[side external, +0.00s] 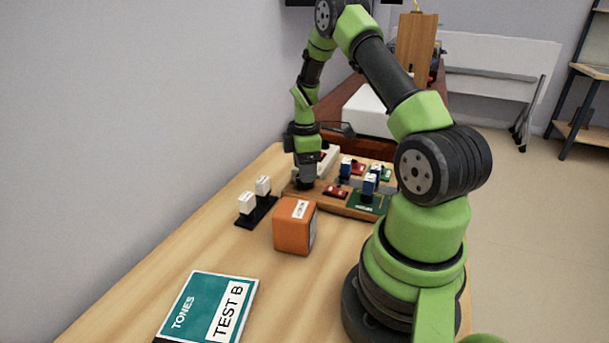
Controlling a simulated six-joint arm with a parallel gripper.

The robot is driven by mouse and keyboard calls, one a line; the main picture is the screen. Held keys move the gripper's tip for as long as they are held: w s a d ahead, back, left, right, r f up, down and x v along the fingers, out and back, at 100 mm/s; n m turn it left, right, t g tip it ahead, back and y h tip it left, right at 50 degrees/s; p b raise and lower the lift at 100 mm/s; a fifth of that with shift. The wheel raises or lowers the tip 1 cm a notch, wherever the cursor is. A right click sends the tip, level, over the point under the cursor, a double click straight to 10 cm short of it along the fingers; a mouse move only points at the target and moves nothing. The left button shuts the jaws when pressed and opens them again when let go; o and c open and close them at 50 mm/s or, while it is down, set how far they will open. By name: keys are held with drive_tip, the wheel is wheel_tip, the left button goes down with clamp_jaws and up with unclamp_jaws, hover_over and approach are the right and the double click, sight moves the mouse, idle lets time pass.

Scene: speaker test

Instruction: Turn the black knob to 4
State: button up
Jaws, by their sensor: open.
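My gripper (305,180) points down over the left part of a wooden board (331,205) on the table. It is open, with its dark fingers low, close to the board. I cannot make out the black knob apart from the dark fingers. Any scale or number around it is hidden or too small to read. The board also carries red parts (336,191), blue-and-white blocks (369,185), a green circuit board (364,203) and a pale part behind the gripper (328,158).
An orange box (294,226) with a white label stands just in front of the board. A black strip with two white blocks (246,203) lies to its left. A teal "TONES TEST B" booklet (207,308) lies on the front of the wooden table. Between booklet and box the tabletop is clear.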

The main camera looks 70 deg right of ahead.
drive_tip(key=shift+f, duration=1.2)
drive_tip(key=c, duration=0.7)
drive_tip(key=shift+o, duration=0.2)
